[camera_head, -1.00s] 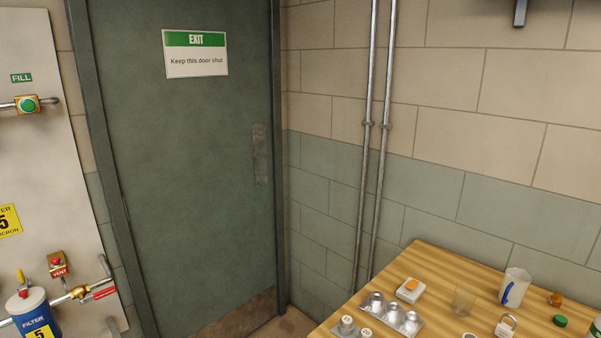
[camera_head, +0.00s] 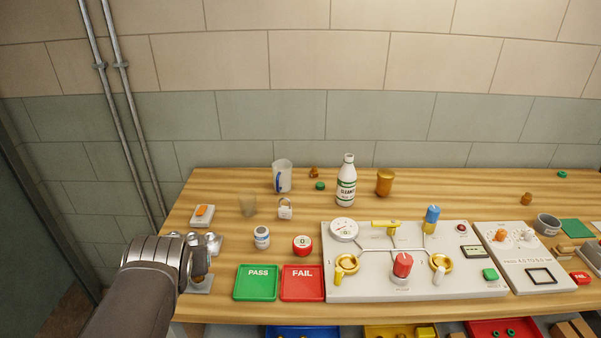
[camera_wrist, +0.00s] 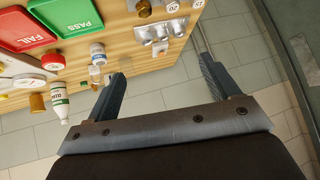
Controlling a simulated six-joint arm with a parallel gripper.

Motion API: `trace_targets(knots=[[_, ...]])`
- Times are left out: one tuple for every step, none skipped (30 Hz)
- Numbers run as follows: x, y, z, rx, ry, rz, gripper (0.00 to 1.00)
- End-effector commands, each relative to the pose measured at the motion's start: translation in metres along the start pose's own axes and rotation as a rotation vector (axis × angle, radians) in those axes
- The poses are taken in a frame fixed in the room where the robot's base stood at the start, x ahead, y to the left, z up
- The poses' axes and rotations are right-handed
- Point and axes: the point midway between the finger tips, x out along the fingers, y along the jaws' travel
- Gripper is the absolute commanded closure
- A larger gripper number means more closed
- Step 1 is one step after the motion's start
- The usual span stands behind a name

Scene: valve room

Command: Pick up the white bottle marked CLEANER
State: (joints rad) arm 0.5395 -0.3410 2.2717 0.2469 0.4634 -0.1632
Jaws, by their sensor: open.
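The white bottle marked CLEANER (camera_head: 346,182) stands upright at the back of the wooden bench in the head view. It has a white cap and a green and white label. It also shows in the wrist view (camera_wrist: 60,101), at the left, outside my fingers. My gripper (camera_wrist: 158,76) is open, with its two dark fingers wide apart and nothing held between them. In the head view my arm reaches in at the lower left, well left of the bottle, and mostly hides the gripper.
A green cap (camera_head: 320,186) and a padlock (camera_head: 285,209) lie nearby. A valve panel (camera_head: 460,277) and red FAIL tray (camera_head: 302,283) are in front. The wall is behind.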

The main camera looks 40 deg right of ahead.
Motion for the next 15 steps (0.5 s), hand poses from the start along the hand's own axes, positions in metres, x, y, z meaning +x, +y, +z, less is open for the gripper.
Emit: trace_targets(knots=[[0.011,0.006,-0.019,0.024,0.03,0.007,0.19],[0.017,0.009,-0.031,0.035,0.052,0.012,0.19],[0.025,0.015,-0.046,0.053,0.081,0.02,0.19],[0.03,0.019,-0.057,0.065,0.103,0.027,0.19],[0.036,0.024,-0.068,0.078,0.125,0.035,0.19],[0.044,0.031,-0.082,0.095,0.153,0.049,0.19],[0.051,0.038,-0.092,0.108,0.175,0.06,0.19],[0.057,0.044,-0.102,0.121,0.196,0.073,0.19],[0.065,0.054,-0.114,0.139,0.223,0.091,0.19],[0.071,0.062,-0.123,0.152,0.243,0.107,0.19],[0.078,0.07,-0.131,0.165,0.263,0.123,0.19],[0.086,0.081,-0.142,0.181,0.288,0.148,0.19],[0.093,0.091,-0.15,0.196,0.308,0.167,0.19],[0.099,0.1,-0.157,0.208,0.325,0.187,0.19],[0.108,0.114,-0.165,0.225,0.349,0.216,0.19]])
